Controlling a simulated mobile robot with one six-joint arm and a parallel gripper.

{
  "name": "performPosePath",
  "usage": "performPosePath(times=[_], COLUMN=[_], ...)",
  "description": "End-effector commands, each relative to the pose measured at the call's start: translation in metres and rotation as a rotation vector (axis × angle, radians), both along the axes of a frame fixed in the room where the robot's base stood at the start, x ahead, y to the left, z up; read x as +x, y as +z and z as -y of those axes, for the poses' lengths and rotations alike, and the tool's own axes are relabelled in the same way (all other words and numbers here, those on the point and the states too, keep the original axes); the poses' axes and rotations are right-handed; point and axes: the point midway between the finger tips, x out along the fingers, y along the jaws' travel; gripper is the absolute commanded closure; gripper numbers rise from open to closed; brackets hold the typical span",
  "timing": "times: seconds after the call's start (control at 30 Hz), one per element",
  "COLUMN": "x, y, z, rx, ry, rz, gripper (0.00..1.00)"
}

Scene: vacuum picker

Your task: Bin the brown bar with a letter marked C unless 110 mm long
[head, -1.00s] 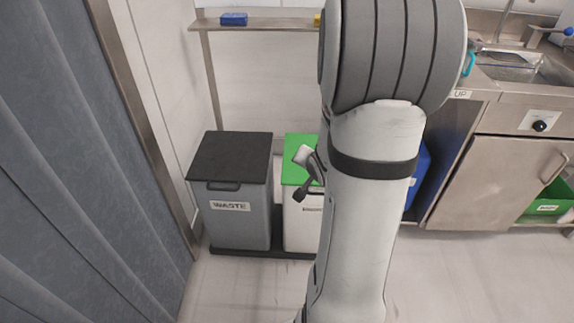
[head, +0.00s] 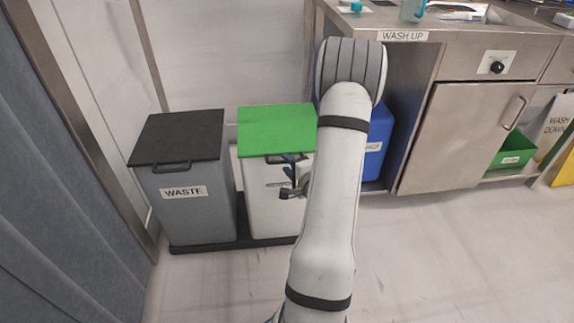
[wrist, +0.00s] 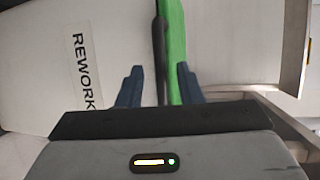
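No brown bar shows in any view. The green-lidded white bin (head: 268,195) stands on a dark base with its green lid (head: 275,128) shut. The wrist view shows REWORK (wrist: 84,68) on its front. My gripper (head: 290,158) is at the front edge of this lid, by its dark handle. In the wrist view my gripper (wrist: 159,69) has its two dark blue fingers spread and empty, with the handle (wrist: 159,50) and green lid edge (wrist: 174,50) in line with the gap. Contact with the handle cannot be told.
A grey WASTE bin (head: 188,205) with a black lid (head: 180,137) stands left of it. A blue bin (head: 377,140) is partly behind my arm. Right is a steel WASH UP bench (head: 455,75) with a green crate (head: 512,150) below. The floor in front is clear.

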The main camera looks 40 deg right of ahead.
Motion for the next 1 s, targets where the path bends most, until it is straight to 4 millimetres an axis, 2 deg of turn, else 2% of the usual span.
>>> performPosePath(times=[0.1, 0.2, 0.5, 0.9, 1.0], x=[0.015, 0.021, 0.024, 0.024, 0.024], y=[-0.004, -0.005, -0.004, -0.005, -0.005], z=[0.002, 0.003, 0.003, 0.003, 0.003], rx=[-0.003, -0.002, -0.002, -0.002, -0.002], ry=[0.002, 0.000, -0.001, 0.001, 0.001], rz=[0.000, 0.000, -0.001, -0.002, -0.002], gripper=[0.67, 0.67, 0.67, 1.00, 1.00])
